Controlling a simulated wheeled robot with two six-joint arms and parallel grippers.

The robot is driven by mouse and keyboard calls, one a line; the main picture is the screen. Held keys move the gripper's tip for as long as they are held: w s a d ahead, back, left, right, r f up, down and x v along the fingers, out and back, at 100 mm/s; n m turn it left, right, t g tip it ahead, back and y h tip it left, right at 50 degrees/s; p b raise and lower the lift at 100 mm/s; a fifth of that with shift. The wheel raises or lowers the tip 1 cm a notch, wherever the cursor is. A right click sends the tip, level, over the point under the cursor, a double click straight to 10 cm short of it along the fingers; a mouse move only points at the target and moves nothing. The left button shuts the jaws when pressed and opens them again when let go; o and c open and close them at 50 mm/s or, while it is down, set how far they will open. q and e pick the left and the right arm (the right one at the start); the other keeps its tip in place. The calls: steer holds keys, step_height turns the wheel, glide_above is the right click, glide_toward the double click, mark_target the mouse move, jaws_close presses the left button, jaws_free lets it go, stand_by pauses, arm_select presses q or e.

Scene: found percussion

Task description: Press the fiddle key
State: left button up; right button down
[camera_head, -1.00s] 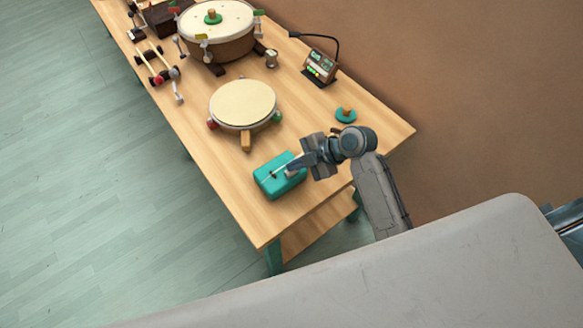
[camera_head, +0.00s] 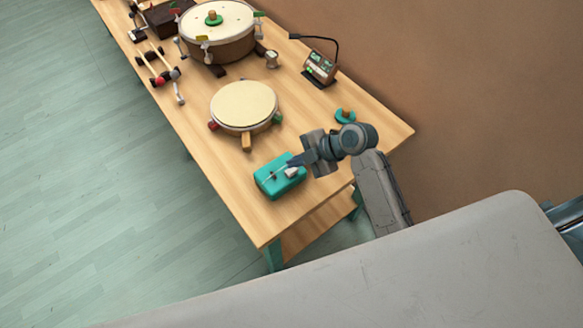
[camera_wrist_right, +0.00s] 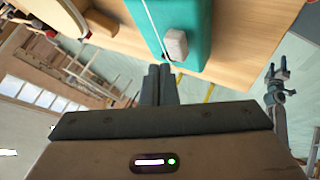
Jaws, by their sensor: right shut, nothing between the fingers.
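The fiddle is a teal box (camera_head: 272,180) near the front end of the table, with a string line along its top and a pale block-shaped key (camera_head: 291,173). In the right wrist view the teal box (camera_wrist_right: 200,18) and the key (camera_wrist_right: 176,44) show just beyond my fingers. My right gripper (camera_head: 291,161) is shut and empty, close beside the key. Its two fingers (camera_wrist_right: 157,68) are together in the wrist view; a narrow gap seems to separate them from the key. A grey gripper (camera_wrist_right: 283,68), probably my left one, shows small at the wrist view's right; its jaws are unclear.
A round drum pad (camera_head: 243,104) lies behind the box. A large drum (camera_head: 216,30), a small display stand (camera_head: 320,68), a metal cup (camera_head: 271,59) and a teal round piece (camera_head: 345,116) stand farther back. Bare tabletop (camera_head: 262,222) lies in front of the box.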

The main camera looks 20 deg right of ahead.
mark_target(296, 170)
steer(key=shift+r+p, duration=1.95)
steer(key=shift+r, duration=0.6)
stand_by(1.0)
